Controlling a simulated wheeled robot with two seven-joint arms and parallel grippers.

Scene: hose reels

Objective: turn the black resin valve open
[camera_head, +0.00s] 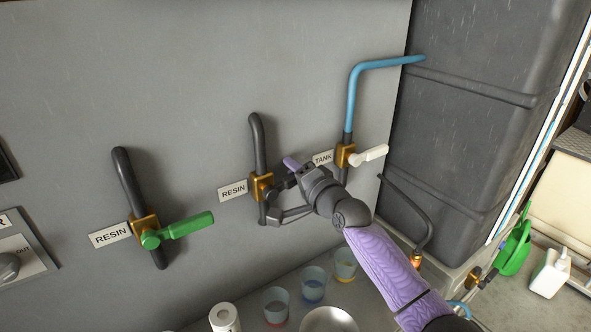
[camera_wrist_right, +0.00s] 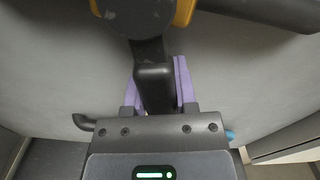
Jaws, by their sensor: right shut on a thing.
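The black resin valve has a brass body (camera_head: 262,187) on a dark pipe in the middle of the grey wall, beside a RESIN label (camera_head: 233,190). My right gripper (camera_head: 284,184) reaches it from the lower right and mostly hides its handle in the head view. In the right wrist view the black handle (camera_wrist_right: 153,85) lies between the purple finger pads of my right gripper (camera_wrist_right: 155,88), which is shut on it. The handle sticks out sideways from the pipe toward the gripper. My left gripper is not in view.
A green-handled resin valve (camera_head: 178,230) is at the left. A white-handled tank valve (camera_head: 368,156) on a blue pipe (camera_head: 352,100) is close to the right of my gripper. Several cups, a white canister (camera_head: 224,317) and a metal bowl (camera_head: 328,320) stand below. A dark tank (camera_head: 470,130) is at the right.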

